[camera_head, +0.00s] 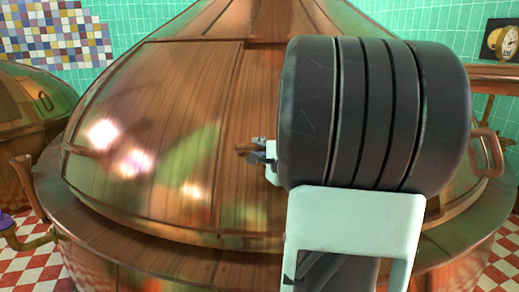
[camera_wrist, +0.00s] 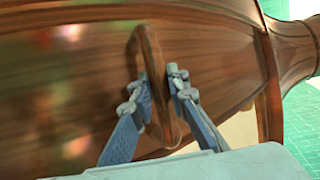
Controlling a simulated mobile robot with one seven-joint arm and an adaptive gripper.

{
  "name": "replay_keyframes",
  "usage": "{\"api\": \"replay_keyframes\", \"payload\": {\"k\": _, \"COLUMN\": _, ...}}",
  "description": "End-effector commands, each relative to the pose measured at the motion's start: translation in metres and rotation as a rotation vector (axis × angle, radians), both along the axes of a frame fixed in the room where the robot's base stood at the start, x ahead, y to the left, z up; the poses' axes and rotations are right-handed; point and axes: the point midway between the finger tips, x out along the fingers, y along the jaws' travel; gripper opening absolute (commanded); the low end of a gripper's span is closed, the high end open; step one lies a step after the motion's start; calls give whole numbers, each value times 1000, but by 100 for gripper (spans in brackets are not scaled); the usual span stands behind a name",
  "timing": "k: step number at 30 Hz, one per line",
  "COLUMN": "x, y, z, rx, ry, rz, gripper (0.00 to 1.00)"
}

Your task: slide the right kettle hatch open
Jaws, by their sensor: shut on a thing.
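The large copper kettle (camera_head: 262,20) fills the middle of the head view. A curved hatch panel (camera_head: 235,110) with raised seams is on its front; my arm covers much of its right part. A copper loop handle (camera_wrist: 148,45) stands out from the panel in the wrist view. My gripper (camera_wrist: 157,80) has one finger on each side of this handle and is shut on it. In the head view my gripper (camera_head: 262,153) shows small at the panel, with the handle's end (camera_head: 242,149) just left of it.
Another copper kettle (camera_head: 30,90) stands at the left edge. A second loop handle (camera_head: 490,150) shows at the right side. The kettle's wide rim (camera_head: 140,240) curves below the panel.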

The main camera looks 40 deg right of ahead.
Motion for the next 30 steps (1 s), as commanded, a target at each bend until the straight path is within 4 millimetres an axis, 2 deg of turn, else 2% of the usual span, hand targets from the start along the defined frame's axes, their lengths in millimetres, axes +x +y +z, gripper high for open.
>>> {"api": "replay_keyframes", "payload": {"k": 1, "x": 3, "y": 5, "z": 5, "rx": -5, "ry": -9, "rz": 13, "gripper": 0}}
{"api": "replay_keyframes", "payload": {"k": 5, "x": 3, "y": 5, "z": 5, "rx": -5, "ry": -8, "rz": 13, "gripper": 0}}
{"api": "replay_keyframes", "payload": {"k": 6, "x": 3, "y": 5, "z": 4, "rx": -5, "ry": -8, "rz": 13, "gripper": 17}}
{"api": "replay_keyframes", "payload": {"k": 11, "x": 2, "y": 4, "z": 3, "rx": -3, "ry": -5, "rz": 9, "gripper": 33}}
{"api": "replay_keyframes", "payload": {"k": 21, "x": -4, "y": 2, "z": 1, "rx": -2, "ry": -1, "rz": 3, "gripper": 33}}
{"api": "replay_keyframes", "payload": {"k": 30, "x": -44, "y": 14, "z": 8, "rx": -3, "ry": -2, "rz": 3, "gripper": 33}}
